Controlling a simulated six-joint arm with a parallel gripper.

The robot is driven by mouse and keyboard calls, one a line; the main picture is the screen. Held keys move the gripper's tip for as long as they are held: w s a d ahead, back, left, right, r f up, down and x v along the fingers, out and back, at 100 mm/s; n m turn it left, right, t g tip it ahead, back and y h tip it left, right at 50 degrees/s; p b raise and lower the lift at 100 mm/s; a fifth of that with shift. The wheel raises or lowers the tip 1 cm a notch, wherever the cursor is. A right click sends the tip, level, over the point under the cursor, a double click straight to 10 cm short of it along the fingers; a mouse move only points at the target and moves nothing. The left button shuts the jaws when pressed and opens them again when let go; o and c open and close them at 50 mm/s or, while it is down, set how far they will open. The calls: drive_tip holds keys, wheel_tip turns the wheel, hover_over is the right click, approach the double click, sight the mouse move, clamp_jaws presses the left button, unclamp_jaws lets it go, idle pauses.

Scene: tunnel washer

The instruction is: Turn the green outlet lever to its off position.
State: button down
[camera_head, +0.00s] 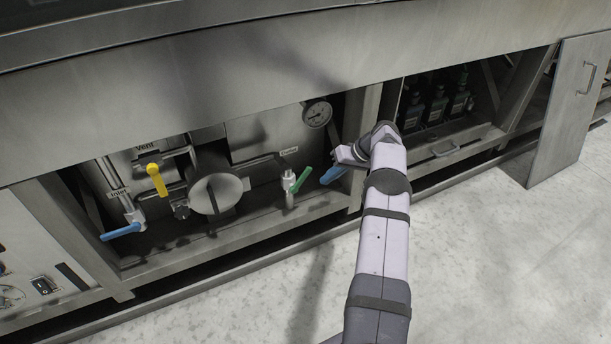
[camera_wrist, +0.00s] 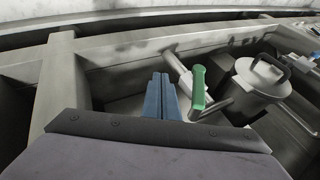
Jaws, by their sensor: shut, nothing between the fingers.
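The green outlet lever (camera_head: 301,181) sits on a metal valve near the "Outlet" label, at the right of the pipework bay. In the head view it slants up to the right from the valve. My gripper (camera_head: 333,175) is just right of it, with blue fingers shut and empty, apart from the lever. In the wrist view the green lever (camera_wrist: 198,88) stands right of my blue fingers (camera_wrist: 162,98), with a small gap between them. The valve body is partly hidden behind the lever in the wrist view.
A yellow vent lever (camera_head: 156,178) and a blue inlet lever (camera_head: 121,231) are further left. A round metal housing (camera_head: 216,193) lies between them and the outlet. A gauge (camera_head: 318,114) is above. A frame post (camera_head: 362,115) stands close behind my gripper.

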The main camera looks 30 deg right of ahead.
wheel_tip(320, 180, down, 7)
drive_tip(key=d+h, duration=0.3)
drive_tip(key=h, duration=0.1)
drive_tip(key=n+t+h+p, duration=0.2)
drive_tip(key=n+t+h, duration=0.2)
drive_tip(key=n+t, duration=0.65)
approach(302, 177)
drive_tip(key=s+a+r, duration=0.2)
drive_tip(key=a+r, duration=0.2)
drive_tip(key=shift+t, duration=0.45)
drive_tip(key=shift+w+d+f+b, duration=0.5)
drive_tip(key=shift+w+d+f, duration=0.25)
drive_tip(key=shift+w, duration=0.8)
drive_tip(key=shift+w+d+f+b, duration=0.55)
drive_tip(key=shift+w+d, duration=0.3)
drive_tip(key=shift+w, duration=0.7)
drive_tip(key=shift+w+d+f+b, duration=0.6)
drive_tip(key=shift+w+d, duration=0.25)
drive_tip(key=shift+w, duration=0.7)
